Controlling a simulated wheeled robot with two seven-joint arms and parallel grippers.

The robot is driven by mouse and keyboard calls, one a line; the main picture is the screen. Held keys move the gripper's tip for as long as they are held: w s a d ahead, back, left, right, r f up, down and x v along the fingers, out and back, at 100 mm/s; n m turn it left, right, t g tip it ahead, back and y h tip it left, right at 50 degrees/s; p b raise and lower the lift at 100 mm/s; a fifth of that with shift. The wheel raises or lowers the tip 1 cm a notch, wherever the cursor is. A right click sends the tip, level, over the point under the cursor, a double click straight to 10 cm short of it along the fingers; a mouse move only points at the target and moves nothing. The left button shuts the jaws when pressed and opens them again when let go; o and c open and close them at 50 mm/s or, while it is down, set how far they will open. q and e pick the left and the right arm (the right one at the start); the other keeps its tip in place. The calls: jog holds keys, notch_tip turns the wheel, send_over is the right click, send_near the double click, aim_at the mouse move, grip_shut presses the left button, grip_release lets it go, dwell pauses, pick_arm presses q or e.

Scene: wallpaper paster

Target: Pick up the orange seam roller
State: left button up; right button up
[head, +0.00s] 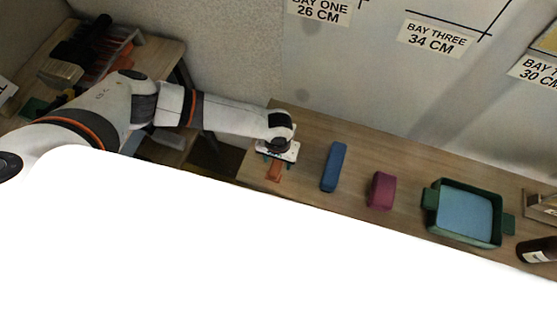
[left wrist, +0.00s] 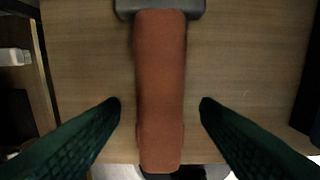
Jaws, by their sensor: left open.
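The orange seam roller (head: 275,172) lies near the left end of the long wooden bench, partly covered by my left gripper in the head view. In the left wrist view the roller's orange handle (left wrist: 160,85) runs up and down the middle of the picture, with a dark grey part at its top end. My left gripper (head: 273,160) is above the roller, pointing down. In the left wrist view its two green fingers (left wrist: 160,104) are open, one on each side of the handle, with a gap on both sides. My right gripper is not in view.
To the right on the bench (head: 307,143) are a blue block (head: 334,167), a maroon block (head: 381,191), a green tray (head: 432,206) with light blue inside and a dark bottle (head: 538,250). A wall stands behind. A large white area hides the lower part of the head view.

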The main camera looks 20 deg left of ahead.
pick_arm(q)
jog(key=shift+f, duration=1)
jog(key=shift+f, duration=0.1)
jog(key=c, duration=1.1)
